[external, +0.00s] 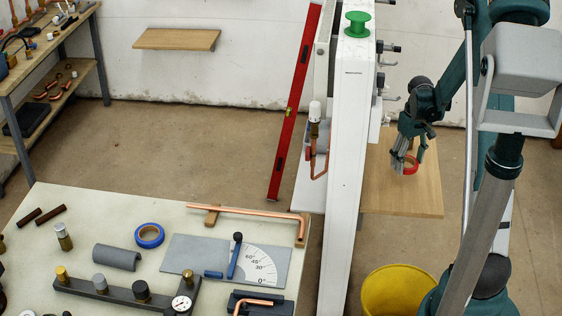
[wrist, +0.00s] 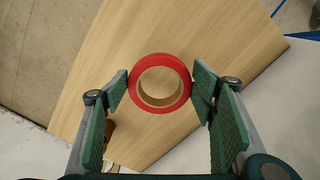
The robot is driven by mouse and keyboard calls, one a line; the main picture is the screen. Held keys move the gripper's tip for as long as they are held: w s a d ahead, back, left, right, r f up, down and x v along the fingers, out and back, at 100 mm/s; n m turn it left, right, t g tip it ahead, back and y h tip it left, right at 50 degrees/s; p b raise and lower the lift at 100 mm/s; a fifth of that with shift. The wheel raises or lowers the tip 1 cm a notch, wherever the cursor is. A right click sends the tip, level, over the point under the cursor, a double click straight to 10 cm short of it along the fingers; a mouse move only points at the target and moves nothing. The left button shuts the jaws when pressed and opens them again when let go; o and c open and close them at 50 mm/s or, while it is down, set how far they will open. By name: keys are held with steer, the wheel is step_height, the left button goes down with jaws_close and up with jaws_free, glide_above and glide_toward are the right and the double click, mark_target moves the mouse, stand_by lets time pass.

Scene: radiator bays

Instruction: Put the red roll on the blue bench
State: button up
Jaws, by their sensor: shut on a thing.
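The red roll (external: 411,165) is a ring of red tape with a tan core. It also shows in the wrist view (wrist: 160,58), between my two green finger pads and touching them. My gripper (external: 405,160) is shut on it, over a wooden board (external: 425,200) to the right of the white partition. How far the roll is above the board I cannot tell. No blue bench is clearly recognisable. The wrist view shows only thin blue strips (wrist: 305,35) beyond the board's right edge, and I cannot tell what they belong to.
The tall white partition (external: 347,190) stands between the board and a pale workbench (external: 60,225) with tools and a blue roll (external: 149,235). A green spool (external: 357,24) sits on its top. Pipe fittings (external: 388,47) stick out on its right. A yellow bucket (external: 395,290) is in front.

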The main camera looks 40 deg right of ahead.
mark_target(400, 177)
steer(key=shift+f, duration=0.2)
steer(key=shift+f, duration=1.8)
steer(key=shift+f+b, duration=0.15)
steer(key=shift+b, duration=0.2)
steer(key=o, duration=0.9)
steer(key=shift+r+p, duration=0.7)
steer(key=shift+r, duration=5.45)
steer(key=shift+o, duration=0.4)
